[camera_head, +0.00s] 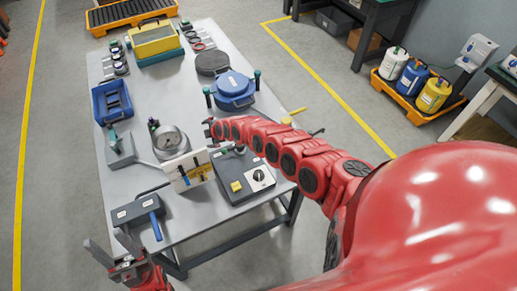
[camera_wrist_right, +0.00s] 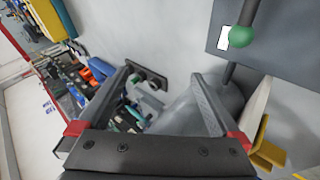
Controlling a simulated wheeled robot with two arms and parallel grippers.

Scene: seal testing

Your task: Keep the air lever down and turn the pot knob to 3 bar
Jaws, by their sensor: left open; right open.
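A dark box with a blue lever (camera_head: 155,226) sits at the table's near left edge. A silver pot with a round gauge (camera_head: 170,139) stands mid-table; its knob is not clear. In the right wrist view, a green ball (camera_wrist_right: 243,35) shows over a grey plate. My left gripper (camera_head: 104,240) is open and empty, off the table's near left corner, apart from the blue lever. My right gripper (camera_wrist_right: 165,85) is open, with a grey rounded body (camera_wrist_right: 205,105) beyond its fingers.
A white and yellow panel (camera_head: 188,170) and a dark control box with a dial (camera_head: 258,176) stand near my right arm. A blue pot (camera_head: 233,88), a blue bin (camera_head: 112,102) and a yellow case (camera_head: 153,38) stand farther back. Bare tabletop shows between them.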

